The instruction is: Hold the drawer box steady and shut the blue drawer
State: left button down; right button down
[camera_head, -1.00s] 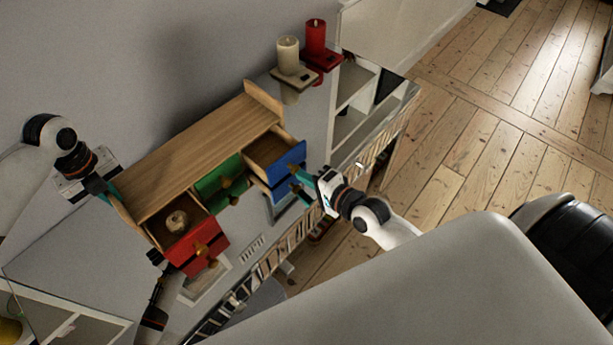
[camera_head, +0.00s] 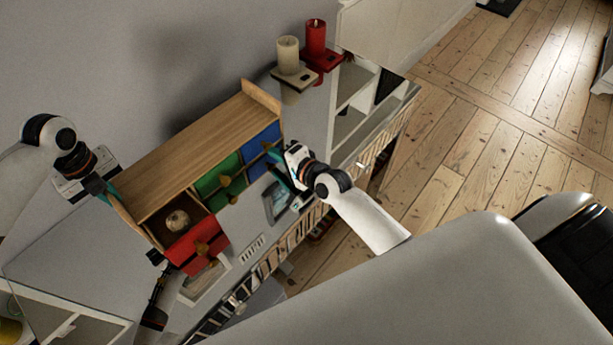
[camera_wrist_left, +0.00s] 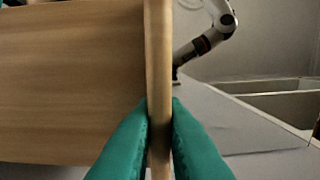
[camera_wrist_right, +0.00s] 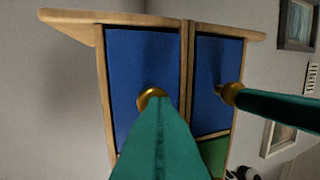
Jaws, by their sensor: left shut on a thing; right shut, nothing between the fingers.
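The wooden drawer box (camera_head: 190,148) stands on the grey counter against the wall. My left gripper (camera_head: 110,190) is shut on its left side panel, and the left wrist view shows the panel (camera_wrist_left: 158,60) between the teal fingers (camera_wrist_left: 159,125). The upper blue drawer (camera_head: 262,141) now sits flush in the box's right end. In the right wrist view two blue fronts (camera_wrist_right: 135,65) with gold knobs lie flush in their frames. My right gripper (camera_head: 274,157) is shut and empty, its fingertips (camera_wrist_right: 157,103) at one gold knob; contact is unclear.
A red drawer (camera_head: 190,243) stands open at the box's left end, with a small round pale object (camera_head: 177,220) inside. The green drawers (camera_head: 218,182) look shut. A cream candle (camera_head: 288,55) and a red candle (camera_head: 316,38) stand on wall shelves behind.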

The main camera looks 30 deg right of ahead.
pick_arm(q)
jog(key=shift+d, duration=0.1)
pick_arm(e)
jog(key=shift+s+d, duration=0.1)
jog(key=shift+s, duration=0.45)
jog(key=v, duration=1.3)
jog(key=shift+f, duration=0.4)
pick_arm(q)
jog(key=c, duration=1.4)
grip_release()
pick_arm(e)
jog(key=shift+d, duration=0.1)
pick_arm(q)
jog(key=shift+r, duration=0.1)
